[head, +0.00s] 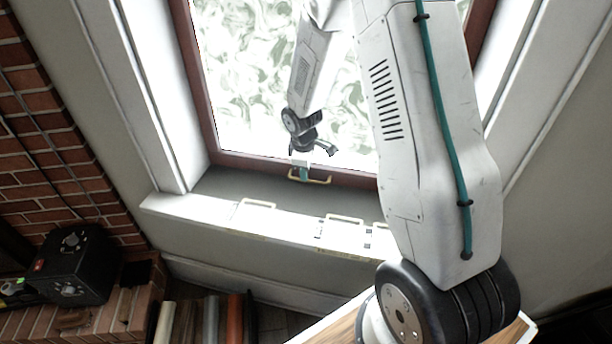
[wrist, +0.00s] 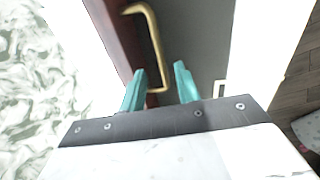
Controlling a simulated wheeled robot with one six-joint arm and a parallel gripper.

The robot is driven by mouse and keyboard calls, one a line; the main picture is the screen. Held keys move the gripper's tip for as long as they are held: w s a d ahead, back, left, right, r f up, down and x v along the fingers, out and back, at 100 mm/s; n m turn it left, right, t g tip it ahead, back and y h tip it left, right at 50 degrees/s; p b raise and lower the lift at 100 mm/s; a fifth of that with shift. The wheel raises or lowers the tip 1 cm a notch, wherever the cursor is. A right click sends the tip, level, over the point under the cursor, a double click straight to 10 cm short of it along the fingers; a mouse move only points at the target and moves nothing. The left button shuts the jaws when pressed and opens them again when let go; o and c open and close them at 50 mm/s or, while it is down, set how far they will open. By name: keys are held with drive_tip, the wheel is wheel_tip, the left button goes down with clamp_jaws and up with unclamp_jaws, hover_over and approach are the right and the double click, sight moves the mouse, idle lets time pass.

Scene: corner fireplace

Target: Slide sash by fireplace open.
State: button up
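The sash (head: 230,163) is a dark red-brown frame around patterned, bright glass, and it looks shut down near the sill. A brass bar handle (head: 322,182) sits on its bottom rail. In the wrist view the sash frame (wrist: 128,45) runs upright at the left, with the brass handle (wrist: 155,38) on it. My gripper (head: 303,172) is at the handle. In the wrist view its two teal fingers (wrist: 159,76) stand apart, with one end of the handle showing between them. I cannot tell whether either finger touches it.
A pale sill (head: 180,207) with light handle-shaped outlines lies below the sash. White window sides flank it. A brick fireplace wall (head: 40,150), a black box with knobs (head: 75,262) and several upright books (head: 205,318) are at the left. A wooden top (head: 335,325) is at the bottom.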

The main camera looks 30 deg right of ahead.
drive_tip(key=shift+w+d+f, duration=0.15)
drive_tip(key=shift+f, duration=0.8)
drive_tip(key=shift+w+d+f, duration=0.1)
drive_tip(key=shift+f, duration=0.8)
clamp_jaws()
wheel_tip(320, 180, up, 27)
unclamp_jaws()
